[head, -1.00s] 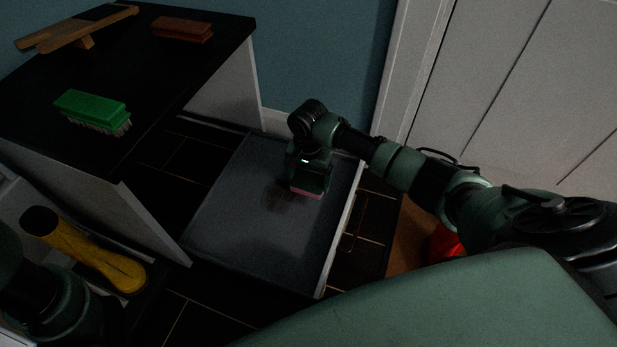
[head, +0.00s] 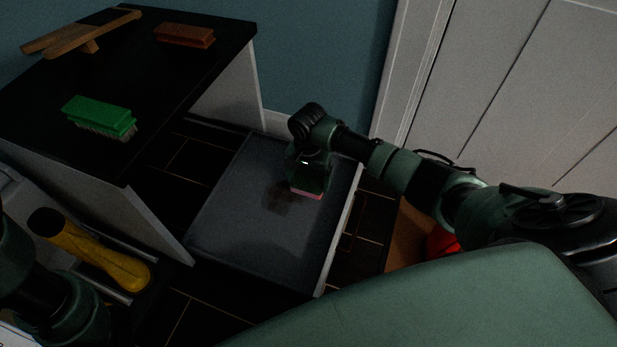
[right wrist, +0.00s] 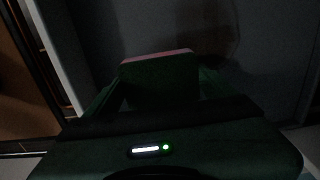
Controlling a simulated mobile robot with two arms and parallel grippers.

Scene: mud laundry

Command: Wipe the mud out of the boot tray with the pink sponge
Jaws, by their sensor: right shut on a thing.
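The grey boot tray (head: 225,243) lies on the dark floor in the middle of the head view. A faint brown mud patch (head: 279,203) shows on its floor, just left of the sponge; a dim dark smear also shows in the right wrist view (right wrist: 215,42). My right gripper (head: 308,183) points down inside the tray, shut on the pink sponge (head: 308,196). The sponge is low, at or close to the tray floor; contact cannot be told for sure. Its pink edge shows in the right wrist view (right wrist: 157,55). My left arm shows at the lower left; its gripper is out of view.
A black-topped bench (head: 150,65) at the left holds a green brush (head: 100,114), a brown brush (head: 184,36) and a wooden boot jack (head: 80,34). A yellow boot (head: 90,252) lies below. A red thing (head: 441,243) is partly hidden under my right arm. A white door stands right.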

